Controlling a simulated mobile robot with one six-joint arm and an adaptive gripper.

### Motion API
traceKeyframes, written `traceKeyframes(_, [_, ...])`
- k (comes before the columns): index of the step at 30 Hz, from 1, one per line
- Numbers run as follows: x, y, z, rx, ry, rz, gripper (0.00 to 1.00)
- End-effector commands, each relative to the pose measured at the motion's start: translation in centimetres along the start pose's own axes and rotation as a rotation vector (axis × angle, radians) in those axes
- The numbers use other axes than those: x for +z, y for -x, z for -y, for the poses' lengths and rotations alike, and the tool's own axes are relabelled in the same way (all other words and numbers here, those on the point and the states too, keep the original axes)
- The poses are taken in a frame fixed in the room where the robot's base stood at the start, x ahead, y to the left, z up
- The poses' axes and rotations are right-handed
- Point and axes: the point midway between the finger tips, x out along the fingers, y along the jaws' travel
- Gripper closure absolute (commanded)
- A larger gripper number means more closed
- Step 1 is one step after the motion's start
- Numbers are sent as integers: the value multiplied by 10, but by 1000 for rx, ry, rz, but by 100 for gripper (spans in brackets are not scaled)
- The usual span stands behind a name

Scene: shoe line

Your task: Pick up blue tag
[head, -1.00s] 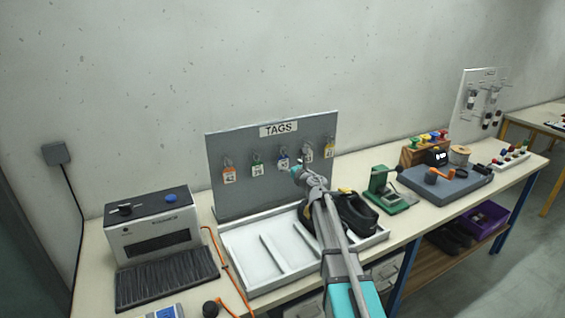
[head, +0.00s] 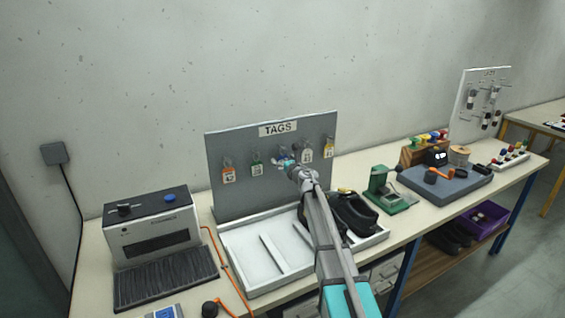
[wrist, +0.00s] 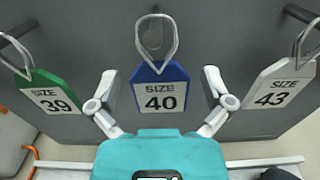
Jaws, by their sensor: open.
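The blue tag (wrist: 160,88), marked SIZE 40, hangs by a wire loop from a peg on the grey TAGS board (head: 230,205). In the wrist view it is centred between the spread fingers of my gripper (wrist: 159,98). The fingers are open, one on each side of the tag, with a gap on both sides. In the head view my gripper (head: 287,163) is in front of the board's middle and mostly hides the blue tag. A green tag (wrist: 52,92), SIZE 39, hangs to the left. A white tag (wrist: 278,88), SIZE 43, hangs to the right.
A brush machine (head: 152,228) stands left, a green device (head: 380,190) right.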

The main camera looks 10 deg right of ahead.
Motion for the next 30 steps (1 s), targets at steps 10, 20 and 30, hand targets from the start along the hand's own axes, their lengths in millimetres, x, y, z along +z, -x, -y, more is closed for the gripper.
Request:
traceKeyframes(10, [0,0,-1,1,0,0,0])
traceKeyframes(20, [0,0,-2,1,0,0,26])
traceKeyframes(30, [0,0,-2,1,0,0,56])
